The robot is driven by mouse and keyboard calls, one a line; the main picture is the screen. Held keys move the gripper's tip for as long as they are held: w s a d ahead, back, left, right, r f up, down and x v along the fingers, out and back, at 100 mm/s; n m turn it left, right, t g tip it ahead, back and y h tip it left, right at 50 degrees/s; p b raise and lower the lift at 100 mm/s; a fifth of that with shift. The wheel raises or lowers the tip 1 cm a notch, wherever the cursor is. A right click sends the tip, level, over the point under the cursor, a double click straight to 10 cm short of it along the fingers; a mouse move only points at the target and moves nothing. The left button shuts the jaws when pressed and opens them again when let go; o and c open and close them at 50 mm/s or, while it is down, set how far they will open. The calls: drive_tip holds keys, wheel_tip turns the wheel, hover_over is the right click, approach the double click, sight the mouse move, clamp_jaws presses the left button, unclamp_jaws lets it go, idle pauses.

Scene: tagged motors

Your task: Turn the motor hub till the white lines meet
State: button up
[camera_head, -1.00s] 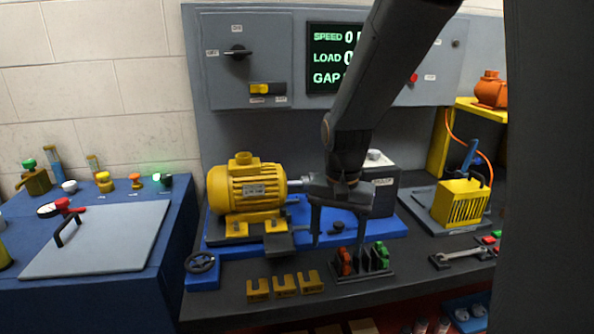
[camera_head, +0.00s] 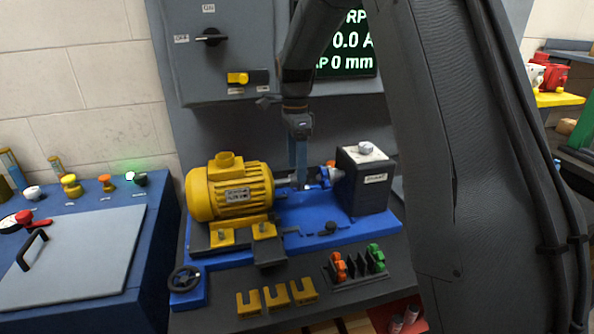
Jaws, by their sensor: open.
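The yellow motor (camera_head: 229,190) sits on the blue bed at left of centre, its shaft pointing right. The small hub and coupling area (camera_head: 321,178) lies between the motor and a dark labelled block (camera_head: 364,182), and my gripper partly hides it. The white lines are too small or covered to make out. My gripper (camera_head: 300,180) is open and points down at the shaft line, just right of the motor. Its fingers overlap in this view, so I cannot tell whether they touch or straddle the hub.
A handwheel (camera_head: 184,279) is at the bed's front left. Yellow U-shaped pieces (camera_head: 276,296) and a rack with orange and green clips (camera_head: 357,264) stand in front. A grey control panel with a screen (camera_head: 346,50) is behind. My arm blocks the right side.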

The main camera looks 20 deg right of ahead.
sight(287, 182)
drive_tip(key=shift+s+f+p, duration=0.15)
drive_tip(key=shift+f+p, duration=0.25)
drive_tip(key=shift+f, duration=1.3)
drive_tip(key=c, duration=1.1)
drive_tip(key=shift+s, duration=0.1)
